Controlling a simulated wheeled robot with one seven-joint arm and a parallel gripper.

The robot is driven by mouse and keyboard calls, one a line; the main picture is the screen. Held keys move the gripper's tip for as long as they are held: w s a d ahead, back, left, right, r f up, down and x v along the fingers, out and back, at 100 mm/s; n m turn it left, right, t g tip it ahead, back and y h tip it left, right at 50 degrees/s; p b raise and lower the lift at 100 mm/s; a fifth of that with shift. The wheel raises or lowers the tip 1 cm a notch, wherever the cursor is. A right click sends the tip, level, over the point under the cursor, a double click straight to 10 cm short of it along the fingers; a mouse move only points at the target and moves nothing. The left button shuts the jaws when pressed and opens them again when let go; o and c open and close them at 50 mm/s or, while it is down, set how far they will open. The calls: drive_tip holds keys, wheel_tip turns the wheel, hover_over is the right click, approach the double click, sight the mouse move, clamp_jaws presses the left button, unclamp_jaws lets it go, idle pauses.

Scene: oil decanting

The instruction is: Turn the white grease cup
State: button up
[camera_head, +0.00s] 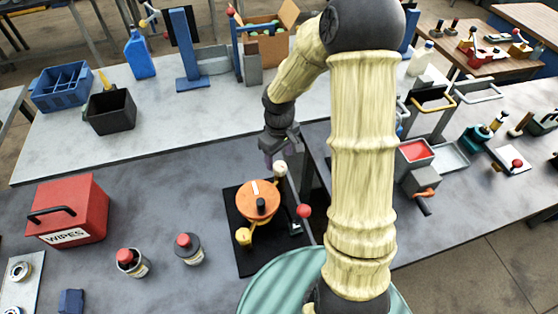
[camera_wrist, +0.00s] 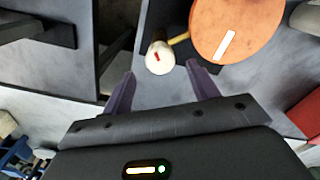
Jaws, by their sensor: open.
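The white grease cup (camera_head: 280,168) is a small round knob beside the upper right edge of an orange round cap (camera_head: 258,200). In the wrist view the white grease cup (camera_wrist: 158,60) carries a short red mark and sits just ahead of the gap between my fingers. My gripper (camera_head: 272,155) is close behind the cup, its fingers pointing down. In the wrist view my gripper (camera_wrist: 162,84) is open, with nothing between its two purple fingers. The orange cap (camera_wrist: 236,28) bears a white stripe. I cannot tell whether a finger touches the cup.
A yellow knob (camera_head: 243,236) and a red ball-topped lever (camera_head: 304,211) stand close to the orange cap. Two red-capped bottles (camera_head: 189,249) (camera_head: 131,262) and a red wipes box (camera_head: 69,212) are on the left.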

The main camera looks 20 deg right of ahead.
sight(280, 165)
drive_tip(key=shift+s+d+f, duration=0.1)
drive_tip(key=shift+d+f, duration=0.05)
drive_tip(key=shift+f, duration=0.5)
drive_tip(key=shift+d+f, duration=0.1)
drive_tip(key=shift+f, duration=0.75)
drive_tip(key=shift+a+f, duration=0.15)
drive_tip(key=shift+a, duration=0.15)
drive_tip(key=shift+s+d, duration=0.1)
drive_tip(key=shift+s, duration=0.05)
drive_tip(key=c, duration=1)
drive_tip(key=shift+m, duration=0.4)
drive_tip(key=m+b, duration=0.1)
drive_tip(key=m, duration=0.2)
drive_tip(key=shift+m+b, duration=0.55)
drive_tip(key=shift+m, duration=1.85)
